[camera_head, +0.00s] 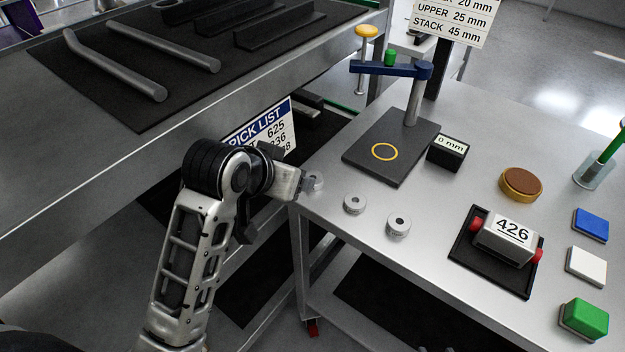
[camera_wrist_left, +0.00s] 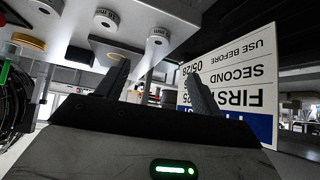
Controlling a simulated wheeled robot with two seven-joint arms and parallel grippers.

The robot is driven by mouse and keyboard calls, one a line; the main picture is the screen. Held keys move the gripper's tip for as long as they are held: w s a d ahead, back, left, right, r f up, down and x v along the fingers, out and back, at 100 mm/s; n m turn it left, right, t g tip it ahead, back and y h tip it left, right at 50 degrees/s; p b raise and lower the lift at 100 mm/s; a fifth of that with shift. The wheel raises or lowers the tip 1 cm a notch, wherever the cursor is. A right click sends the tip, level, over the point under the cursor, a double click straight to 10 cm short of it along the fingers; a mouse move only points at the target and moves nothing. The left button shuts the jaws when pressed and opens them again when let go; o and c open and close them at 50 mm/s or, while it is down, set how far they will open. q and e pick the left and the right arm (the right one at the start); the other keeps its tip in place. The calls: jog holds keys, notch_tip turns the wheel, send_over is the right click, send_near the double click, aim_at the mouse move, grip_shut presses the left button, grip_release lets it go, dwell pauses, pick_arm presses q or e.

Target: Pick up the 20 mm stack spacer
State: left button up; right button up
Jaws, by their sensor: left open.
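Several grey ring-shaped spacers stand on the table. One spacer (camera_head: 398,224) is nearest the front, another spacer (camera_head: 355,203) is left of it, and a third (camera_head: 316,181) is at the table's left corner, partly hidden by my gripper. I cannot read which is the 20 mm one. My left gripper (camera_head: 306,185) is at that corner, close to the third spacer. In the left wrist view its two fingers (camera_wrist_left: 158,80) are apart with nothing between them, and a spacer (camera_wrist_left: 157,37) shows beyond the gap. My right gripper is not in view.
A gauge stand (camera_head: 393,148) with a blue arm and a display block (camera_head: 447,152) stand behind the spacers. A 426 block (camera_head: 506,238) sits in a black tray to the right. A pick list sign (camera_head: 262,126) and a long bench (camera_head: 150,140) are left of the table.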

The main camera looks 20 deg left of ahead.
pick_arm(q)
jog(key=x, duration=1.3)
jog(key=shift+d, duration=0.15)
jog(key=c, duration=1.2)
